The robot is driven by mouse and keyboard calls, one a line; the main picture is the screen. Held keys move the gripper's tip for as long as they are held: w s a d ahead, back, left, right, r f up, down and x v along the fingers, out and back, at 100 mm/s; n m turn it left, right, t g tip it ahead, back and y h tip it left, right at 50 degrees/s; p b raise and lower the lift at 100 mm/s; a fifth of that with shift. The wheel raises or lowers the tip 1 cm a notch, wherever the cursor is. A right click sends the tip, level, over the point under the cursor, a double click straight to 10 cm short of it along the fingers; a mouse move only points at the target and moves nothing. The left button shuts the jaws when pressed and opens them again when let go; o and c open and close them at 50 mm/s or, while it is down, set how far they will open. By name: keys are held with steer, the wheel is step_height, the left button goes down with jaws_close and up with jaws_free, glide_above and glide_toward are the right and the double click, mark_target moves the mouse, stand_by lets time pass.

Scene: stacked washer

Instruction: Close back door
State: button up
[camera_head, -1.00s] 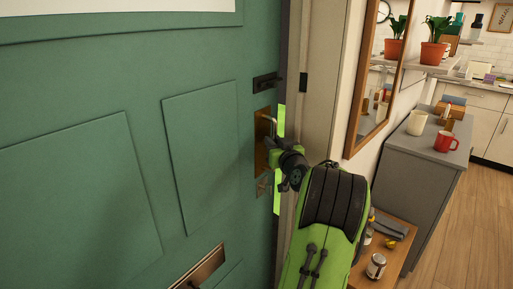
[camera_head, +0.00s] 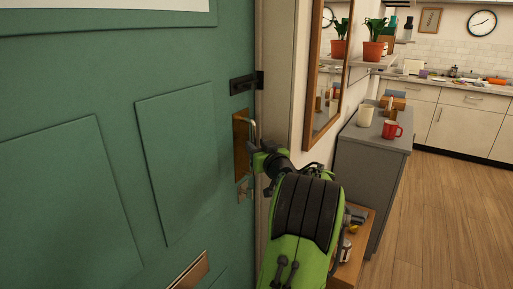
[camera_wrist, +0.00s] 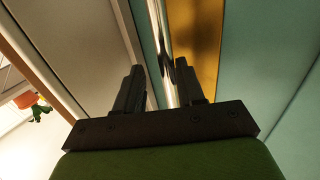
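The green door (camera_head: 105,130) fills the left of the head view. Its edge lies along the pale door frame (camera_head: 277,75), with no clear gap visible. A metal lever handle (camera_head: 252,128) sits on a brass plate (camera_head: 240,150) near that edge. My gripper (camera_head: 258,149) is at the handle, on the room side of the door. In the wrist view, my gripper's two fingers (camera_wrist: 160,90) are apart, with the chrome handle (camera_wrist: 160,40) running between or just beyond them. I cannot tell whether they touch it. The brass plate also shows there (camera_wrist: 197,45).
A dark bolt (camera_head: 246,82) sits above the handle, and a mail slot (camera_head: 190,272) below. To the right are a mirror (camera_head: 327,75), a grey cabinet (camera_head: 370,158) with mugs and a low wooden shelf (camera_head: 350,262). The wooden floor (camera_head: 450,215) is clear.

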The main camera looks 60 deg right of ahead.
steer(key=shift+a, duration=0.1)
steer(key=b+v, duration=0.1)
steer(key=v, duration=1.4)
steer(key=shift+s+a+b, duration=0.15)
steer(key=shift+s+b, duration=0.05)
steer(key=shift+b, duration=0.2)
